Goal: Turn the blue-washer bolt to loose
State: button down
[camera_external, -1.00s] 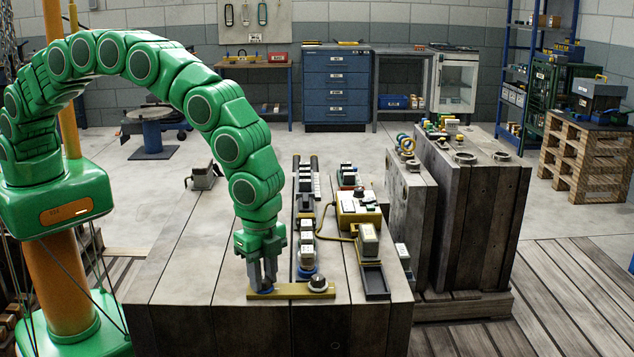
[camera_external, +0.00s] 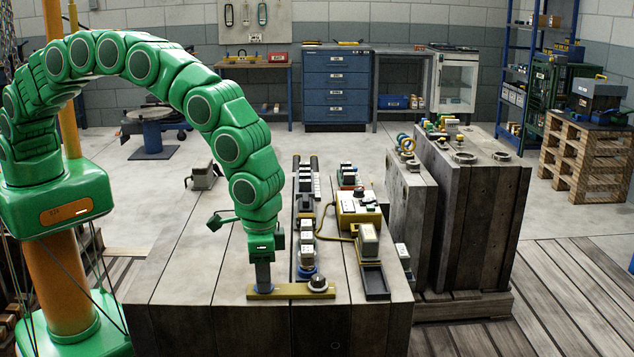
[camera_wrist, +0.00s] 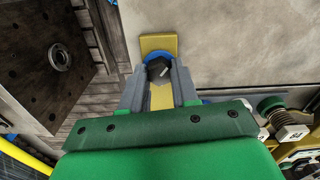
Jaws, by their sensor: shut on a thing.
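The blue-washer bolt is at the left end of a yellow bar on the near part of the worktop. My gripper (camera_external: 264,284) points straight down and is shut on the bolt. The yellow bar (camera_external: 293,291) carries a second dark bolt (camera_external: 318,283) at its right end.
A grey clamp-like thing (camera_external: 203,176) lies at the back left. The worktop left of my gripper is clear.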

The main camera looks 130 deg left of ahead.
jog(key=n, duration=0.6)
jog(key=shift+f, duration=0.15)
jog(key=n, duration=0.6)
jog(key=shift+n, duration=0.4)
jog(key=n, duration=1.2)
jog(key=shift+n, duration=0.3)
jog(key=c, duration=0.8)
grip_release()
jog(key=shift+c, duration=0.2)
jog(key=shift+r, duration=3.95)
